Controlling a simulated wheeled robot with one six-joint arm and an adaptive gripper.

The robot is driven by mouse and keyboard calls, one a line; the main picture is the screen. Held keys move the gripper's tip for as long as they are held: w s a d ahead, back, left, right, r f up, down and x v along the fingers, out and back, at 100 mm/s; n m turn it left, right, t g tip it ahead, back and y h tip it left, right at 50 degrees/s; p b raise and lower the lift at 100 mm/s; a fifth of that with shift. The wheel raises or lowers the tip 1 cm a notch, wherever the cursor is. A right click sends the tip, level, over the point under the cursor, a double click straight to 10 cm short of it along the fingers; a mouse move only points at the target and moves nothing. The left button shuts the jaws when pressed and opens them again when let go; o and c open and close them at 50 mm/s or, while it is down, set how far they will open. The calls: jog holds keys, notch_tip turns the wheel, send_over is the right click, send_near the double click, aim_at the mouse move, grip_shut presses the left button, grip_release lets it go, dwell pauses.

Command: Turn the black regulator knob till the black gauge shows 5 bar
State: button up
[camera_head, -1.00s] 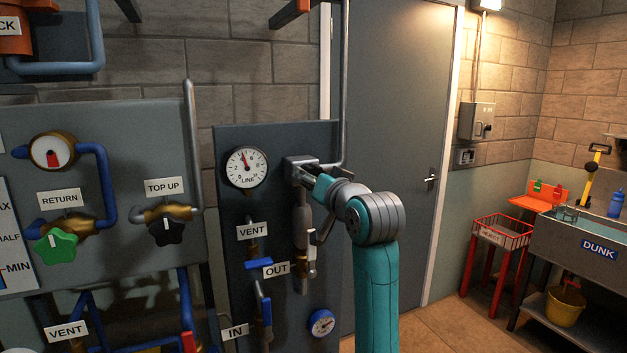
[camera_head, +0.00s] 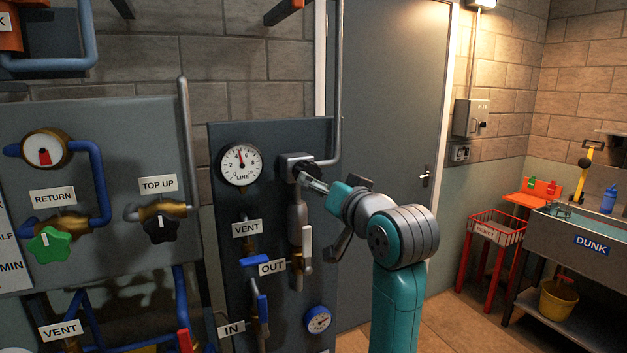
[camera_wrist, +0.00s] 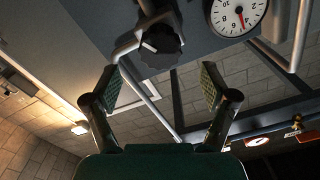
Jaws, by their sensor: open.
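The black-rimmed LINE gauge (camera_head: 239,165) has a white dial on the dark panel, and it also shows upside down in the wrist view (camera_wrist: 238,14). Its needle points nearly straight up, slightly left of top, between 4 and 6; the exact value is too small to read. The black regulator knob (camera_head: 304,172) sits right of the gauge, on a grey body; in the wrist view the lobed knob (camera_wrist: 161,46) lies beyond the fingertips. My gripper (camera_wrist: 160,88) is open and empty, pulled back from the knob, with its fingers spread on either side of the knob's line.
A vertical pipe (camera_head: 337,90) runs close right of the regulator. A lever valve (camera_head: 305,243) hangs below it. A blue gauge (camera_head: 318,319) sits lower on the panel. The left panel holds a green RETURN knob (camera_head: 52,245) and a black TOP UP knob (camera_head: 160,228).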

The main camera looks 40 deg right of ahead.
jog(key=shift+v, duration=2.35)
jog(key=a+f+y, duration=0.1)
jog(key=a+f, duration=0.2)
jog(key=f, duration=0.7)
jog(key=a+f, duration=0.3)
jog(key=f, duration=0.7)
jog(key=s+a+f+n+g+y, duration=0.1)
jog(key=s+a+f, duration=0.3)
jog(key=f, duration=0.4)
jog(key=s+a+f+n, duration=0.1)
jog(key=s+a+f, duration=0.25)
jog(key=f, duration=0.35)
jog(key=s+a+f+n, duration=0.1)
jog(key=s+a+f, duration=0.15)
jog(key=s, duration=0.25)
jog(key=s+a+f+n+y, duration=0.1)
jog(key=s+a+f, duration=0.15)
jog(key=s, duration=0.25)
jog(key=s+a+f+n, duration=0.1)
jog(key=s+f, duration=0.3)
jog(key=s+a+n+g+y, duration=0.1)
jog(key=s+a+n+y, duration=0.1)
jog(key=s, duration=1.4)
jog(key=shift+a+n+g, duration=0.3)
jog(key=shift+a+n, duration=0.2)
jog(key=shift+a, duration=0.2)
